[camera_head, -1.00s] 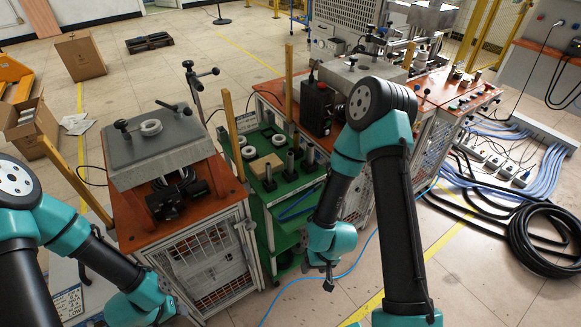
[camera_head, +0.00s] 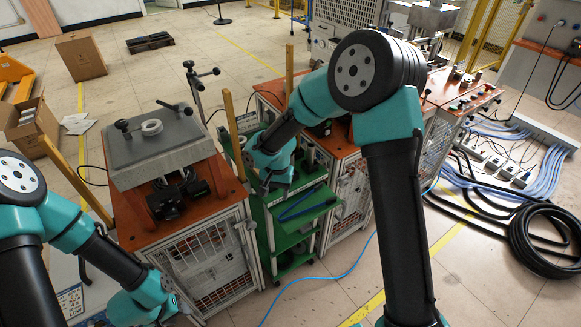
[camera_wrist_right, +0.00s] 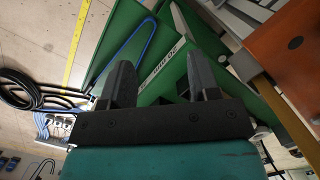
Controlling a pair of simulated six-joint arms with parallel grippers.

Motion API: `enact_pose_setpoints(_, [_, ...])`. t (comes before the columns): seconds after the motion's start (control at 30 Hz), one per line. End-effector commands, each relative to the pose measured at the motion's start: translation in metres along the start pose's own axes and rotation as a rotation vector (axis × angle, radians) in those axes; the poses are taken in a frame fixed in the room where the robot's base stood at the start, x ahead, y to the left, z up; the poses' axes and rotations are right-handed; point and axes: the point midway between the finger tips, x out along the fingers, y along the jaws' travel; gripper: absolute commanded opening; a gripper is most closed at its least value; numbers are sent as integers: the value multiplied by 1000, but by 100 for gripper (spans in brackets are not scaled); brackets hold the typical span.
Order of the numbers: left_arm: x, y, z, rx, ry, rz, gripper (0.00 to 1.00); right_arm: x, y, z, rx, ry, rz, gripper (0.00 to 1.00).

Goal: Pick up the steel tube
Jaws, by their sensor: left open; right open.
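My right gripper (camera_head: 268,186) is low over the green cart (camera_head: 300,212). In the right wrist view its two dark fingers (camera_wrist_right: 162,78) stand apart with nothing seen between them. The upright steel tubes on the cart are mostly hidden behind my right wrist in the head view. A grey upright piece (camera_wrist_right: 184,32) lies beyond the fingers in the right wrist view; I cannot tell whether it is a steel tube. My left gripper (camera_head: 172,312) is open at the lower left, in front of the left cabinet and away from the cart.
Wooden posts (camera_head: 232,130) rise near the cart. A blue bent bar (camera_wrist_right: 128,40) lies on the green shelf. Black hoses (camera_head: 545,240) coil on the floor at right.

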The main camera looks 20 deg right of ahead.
Motion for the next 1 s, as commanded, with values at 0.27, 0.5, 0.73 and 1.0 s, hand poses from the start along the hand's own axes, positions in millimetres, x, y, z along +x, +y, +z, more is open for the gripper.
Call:
enact_pose_setpoints(0.27, [0,0,0,0,0,0,43,-90,-9,-46,448,91,32,56])
enact_pose_setpoints(0.5, [0,0,0,0,0,0,43,-150,10,-90,925,128,-20,56])
enact_pose_setpoints(0.73, [0,0,0,0,0,0,43,-189,27,-113,1240,142,-58,56])
enact_pose_setpoints(1.0, [0,0,0,0,0,0,43,-194,29,-115,1280,143,-61,56])
